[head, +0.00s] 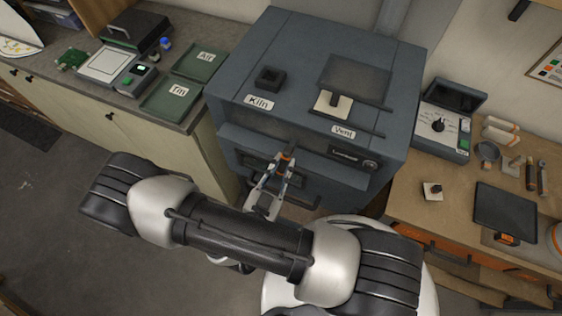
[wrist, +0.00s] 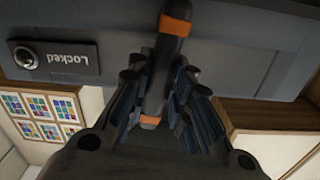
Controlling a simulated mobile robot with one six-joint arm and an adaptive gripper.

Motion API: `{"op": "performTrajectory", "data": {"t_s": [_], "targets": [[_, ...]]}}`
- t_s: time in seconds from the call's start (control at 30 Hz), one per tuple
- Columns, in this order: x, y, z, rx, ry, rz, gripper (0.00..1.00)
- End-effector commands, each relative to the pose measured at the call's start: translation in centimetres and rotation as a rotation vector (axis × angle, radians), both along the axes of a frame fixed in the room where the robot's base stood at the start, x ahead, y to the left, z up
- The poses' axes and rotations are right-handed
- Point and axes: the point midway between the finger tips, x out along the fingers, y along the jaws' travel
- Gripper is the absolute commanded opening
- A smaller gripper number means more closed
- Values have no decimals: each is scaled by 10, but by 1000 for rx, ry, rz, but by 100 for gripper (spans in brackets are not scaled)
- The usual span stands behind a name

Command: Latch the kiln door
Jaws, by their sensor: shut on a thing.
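The dark blue-grey kiln (head: 300,60) stands in the middle of the head view, with a label reading Kiln on its top. My gripper (head: 278,163) is at its front face. In the wrist view my gripper (wrist: 155,95) is shut on a dark bar-shaped handle (wrist: 170,45) with orange bands at both ends. A lock plate (wrist: 70,62) reading Locked, upside down, with a round keyhole is beside the handle; it also shows on the kiln's front in the head view (head: 353,157). My arm hides the kiln's lower front, and I cannot tell whether the latch is engaged.
A vent slider (head: 333,103) is on the kiln's top. Left is a counter with green trays marked Air (head: 200,62) and Tin (head: 172,97). Right is a wooden bench (head: 450,215) with a control box (head: 445,125) and a dark pad (head: 505,212). Open floor lies at the left.

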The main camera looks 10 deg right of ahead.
Motion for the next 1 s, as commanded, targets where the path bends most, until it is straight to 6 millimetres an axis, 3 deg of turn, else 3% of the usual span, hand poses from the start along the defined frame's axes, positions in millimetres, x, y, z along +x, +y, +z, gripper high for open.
{"op": "performTrajectory", "data": {"t_s": [0.37, 0.87, 0.9, 1.0], "targets": [[0, 0, 0, -110, 81, 1, 0], [0, 0, 0, -125, 92, 1, 0], [0, 0, 0, -126, 92, 1, 22], [0, 0, 0, -125, 92, 1, 28]]}}
